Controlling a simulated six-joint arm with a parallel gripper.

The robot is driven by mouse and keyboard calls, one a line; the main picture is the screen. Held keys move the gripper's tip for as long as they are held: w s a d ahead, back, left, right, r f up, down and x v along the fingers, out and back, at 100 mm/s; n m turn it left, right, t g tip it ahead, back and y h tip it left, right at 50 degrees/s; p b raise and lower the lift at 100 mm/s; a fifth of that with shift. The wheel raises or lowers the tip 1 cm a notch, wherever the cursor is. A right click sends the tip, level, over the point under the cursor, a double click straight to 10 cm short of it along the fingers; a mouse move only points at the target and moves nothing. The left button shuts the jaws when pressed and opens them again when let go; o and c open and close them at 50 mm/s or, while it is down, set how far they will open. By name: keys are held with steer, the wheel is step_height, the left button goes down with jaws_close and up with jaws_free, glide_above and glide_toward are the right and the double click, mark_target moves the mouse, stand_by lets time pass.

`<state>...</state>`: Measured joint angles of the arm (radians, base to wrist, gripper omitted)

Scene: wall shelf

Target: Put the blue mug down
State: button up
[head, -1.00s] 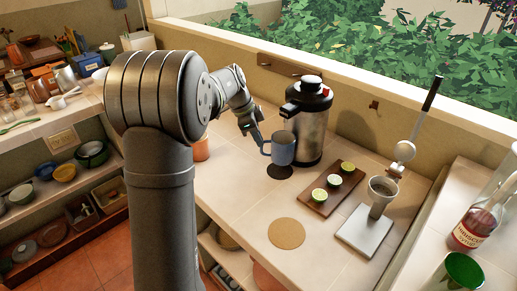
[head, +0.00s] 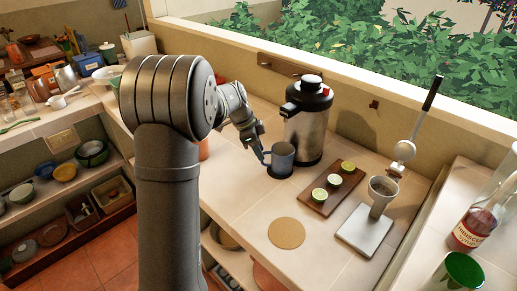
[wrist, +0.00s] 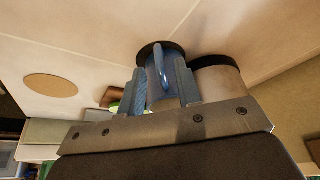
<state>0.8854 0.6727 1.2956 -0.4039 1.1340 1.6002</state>
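The blue mug (head: 281,157) stands upright on the dark round mat (head: 270,174) in front of the steel dispenser. In the wrist view the mug (wrist: 178,70) shows with its handle toward me, and the dark mat shows past it. My gripper (head: 264,152) is at the handle side of the mug, to its left in the head view. In the wrist view my gripper (wrist: 166,90) has its two blue-grey fingers apart, one on each side of the handle, with gaps between them and the handle.
The steel dispenser (head: 306,130) stands close behind the mug.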

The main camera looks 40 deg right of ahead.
steer(key=v, duration=1.2)
steer(key=x, duration=1.1)
steer(key=shift+s+d+f, duration=0.1)
steer(key=shift+d+f, duration=0.1)
steer(key=shift+f, duration=0.15)
steer(key=shift+a+r, duration=0.15)
steer(key=shift+r, duration=0.85)
steer(key=shift+a+r, duration=0.1)
steer(key=shift+r, duration=0.9)
